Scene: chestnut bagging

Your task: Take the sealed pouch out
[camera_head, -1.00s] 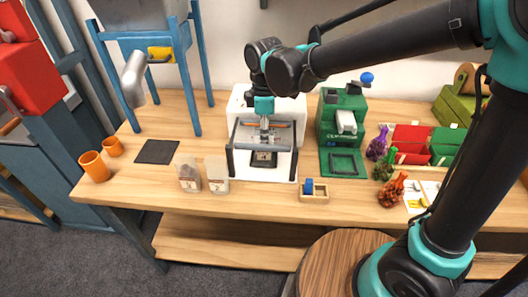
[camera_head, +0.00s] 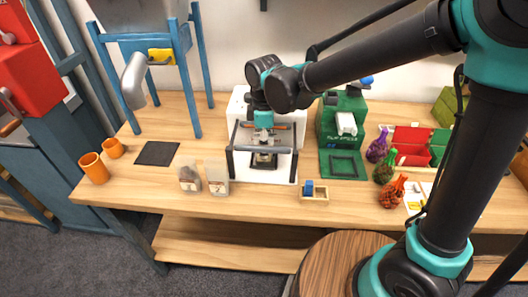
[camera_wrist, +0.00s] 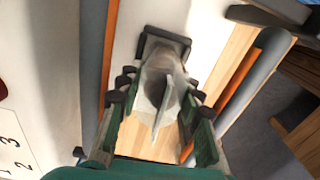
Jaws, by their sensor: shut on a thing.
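My gripper (camera_wrist: 158,128) is shut on a pale, see-through pouch (camera_wrist: 160,88), with a finger on each side of it in the wrist view. The pouch is upright, its thin top edge toward me, and something dark shows inside. Beneath it is a dark square holder (camera_wrist: 182,42) on the white base of the sealing machine (camera_head: 284,173). In the head view my gripper (camera_head: 263,146) is inside the machine's dark frame, above the holder. The pouch is hard to make out there. I cannot tell whether its bottom touches the holder.
Dark posts and an orange bar (camera_head: 279,127) of the machine stand close around my gripper. Two filled pouches (camera_head: 217,178) stand at the left. A green machine (camera_head: 340,125) is at the right, and a small wooden box (camera_head: 314,195) is in front.

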